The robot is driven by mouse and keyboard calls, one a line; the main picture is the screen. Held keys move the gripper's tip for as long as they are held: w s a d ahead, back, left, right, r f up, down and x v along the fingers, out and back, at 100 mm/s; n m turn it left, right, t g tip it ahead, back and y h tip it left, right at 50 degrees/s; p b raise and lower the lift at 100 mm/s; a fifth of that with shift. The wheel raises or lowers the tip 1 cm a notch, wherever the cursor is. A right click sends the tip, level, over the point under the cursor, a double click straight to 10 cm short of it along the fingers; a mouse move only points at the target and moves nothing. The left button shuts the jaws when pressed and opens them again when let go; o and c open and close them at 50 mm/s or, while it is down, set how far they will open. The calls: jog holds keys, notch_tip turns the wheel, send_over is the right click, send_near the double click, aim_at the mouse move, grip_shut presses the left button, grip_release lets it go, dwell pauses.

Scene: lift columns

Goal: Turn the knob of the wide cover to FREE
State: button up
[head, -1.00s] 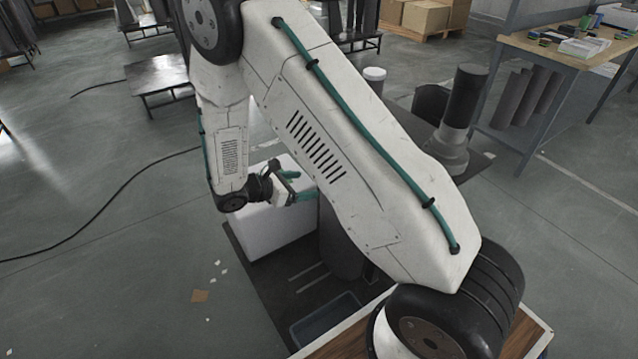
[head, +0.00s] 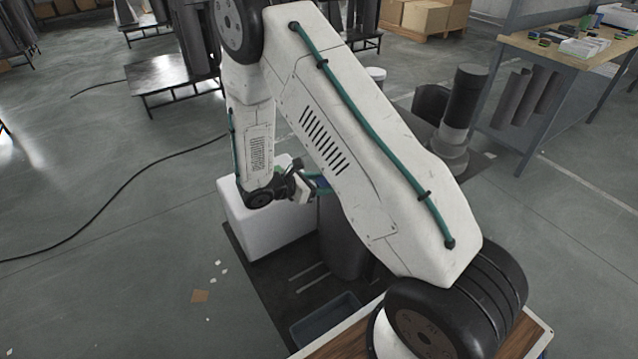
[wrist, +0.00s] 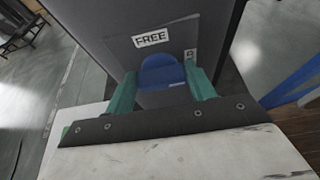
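In the wrist view a blue knob (wrist: 162,72) sits on a plate on the dark grey column face (wrist: 100,30). A white FREE label (wrist: 151,39) is above the knob, and a smaller label (wrist: 190,54) is at its upper right, too small to read. The teal fingers of my gripper (wrist: 161,78) stand apart on either side of the knob, close to it; whether they touch is hard to tell. In the head view my gripper (head: 312,187) is at the column (head: 342,240), which my arm largely hides.
A white box (head: 238,212) stands beside the column, behind my gripper. A blue-grey bin (head: 325,318) is on the dark mat near my base. Another dark cylinder (head: 465,100) stands at the right. A workbench (head: 540,50) is at the back right. Open floor lies to the left.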

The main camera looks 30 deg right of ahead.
jog(key=shift+w, duration=0.1)
jog(key=n+g, duration=0.2)
jog(key=shift+w+n, duration=0.2)
jog(key=shift+n, duration=0.2)
jog(key=n, duration=0.1)
jog(key=n+g, duration=0.2)
jog(key=shift+w+f+h, duration=0.25)
jog(key=shift+h, duration=0.15)
jog(key=n+g, duration=0.1)
jog(key=n+h, duration=0.1)
jog(key=n, duration=0.1)
jog(key=shift+w+f+n+g, duration=0.2)
jog(key=shift+n+g, duration=0.1)
jog(key=shift+g, duration=0.1)
jog(key=n, duration=0.1)
jog(key=n+h, duration=0.1)
jog(key=n+g, duration=0.1)
jog(key=n, duration=0.1)
jog(key=shift+f, duration=0.25)
jog(key=o, duration=1)
